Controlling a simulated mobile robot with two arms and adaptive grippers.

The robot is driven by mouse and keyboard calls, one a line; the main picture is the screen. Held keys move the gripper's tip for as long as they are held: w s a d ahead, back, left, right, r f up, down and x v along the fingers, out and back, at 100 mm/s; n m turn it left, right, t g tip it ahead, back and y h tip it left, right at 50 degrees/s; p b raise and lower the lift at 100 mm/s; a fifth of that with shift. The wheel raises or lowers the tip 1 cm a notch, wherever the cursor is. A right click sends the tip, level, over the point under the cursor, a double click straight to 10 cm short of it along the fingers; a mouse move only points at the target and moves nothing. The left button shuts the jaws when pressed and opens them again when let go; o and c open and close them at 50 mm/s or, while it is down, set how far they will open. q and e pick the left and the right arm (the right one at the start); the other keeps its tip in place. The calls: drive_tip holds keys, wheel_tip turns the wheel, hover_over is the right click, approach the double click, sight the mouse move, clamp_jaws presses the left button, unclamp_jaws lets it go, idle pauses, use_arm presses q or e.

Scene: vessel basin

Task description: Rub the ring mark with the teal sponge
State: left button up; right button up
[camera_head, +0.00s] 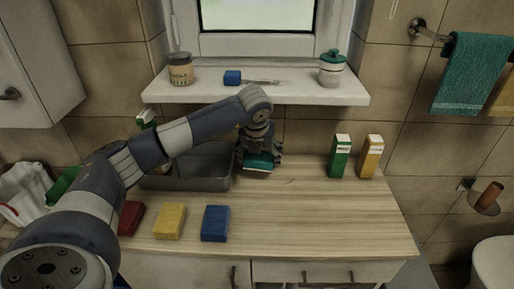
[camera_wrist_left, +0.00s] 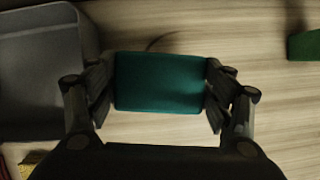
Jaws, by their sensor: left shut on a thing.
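My left gripper (camera_head: 259,154) is shut on the teal sponge (camera_head: 257,166), just right of the grey basin. In the left wrist view, the sponge (camera_wrist_left: 160,92) sits between both fingers of the gripper (camera_wrist_left: 161,82), low over the wooden counter. I cannot tell whether it touches the wood. A faint dark arc, apparently part of the ring mark (camera_wrist_left: 166,38), shows on the counter just beyond the sponge's far edge. The rest of the mark seems hidden under the sponge. My right gripper is not in view.
The grey basin (camera_head: 190,184) lies left of the gripper. Red (camera_head: 131,218), yellow (camera_head: 169,220) and blue (camera_head: 215,223) sponges lie along the front. Green (camera_head: 339,158) and orange (camera_head: 371,158) cartons stand at the back right. The counter (camera_head: 320,215) is clear at front right.

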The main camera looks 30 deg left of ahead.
sight(256, 172)
use_arm(q)
drive_tip(key=shift+w+a+r+n, duration=0.2)
drive_tip(key=shift+w+a+r, duration=0.15)
drive_tip(key=shift+a+r, duration=0.15)
drive_tip(key=shift+w+a+r+n, duration=0.2)
drive_tip(key=shift+w+a+r, duration=0.15)
drive_tip(key=shift+a, duration=0.4)
drive_tip(key=shift+f+b, duration=0.55)
drive_tip(key=shift+f, duration=0.05)
drive_tip(key=f, duration=0.1)
drive_tip(key=f+b, duration=0.2)
drive_tip(key=shift+s+a+f, duration=0.15)
drive_tip(key=shift+s+f, duration=0.15)
drive_tip(key=shift+f, duration=0.1)
drive_tip(key=shift+w+f, duration=0.15)
drive_tip(key=shift+f, duration=0.4)
drive_tip(key=shift+d, duration=0.2)
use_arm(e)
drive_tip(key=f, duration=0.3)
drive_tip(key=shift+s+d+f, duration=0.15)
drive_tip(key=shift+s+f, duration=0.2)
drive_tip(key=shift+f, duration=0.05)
use_arm(q)
drive_tip(key=shift+f+b, duration=0.35)
drive_tip(key=shift+b, duration=0.1)
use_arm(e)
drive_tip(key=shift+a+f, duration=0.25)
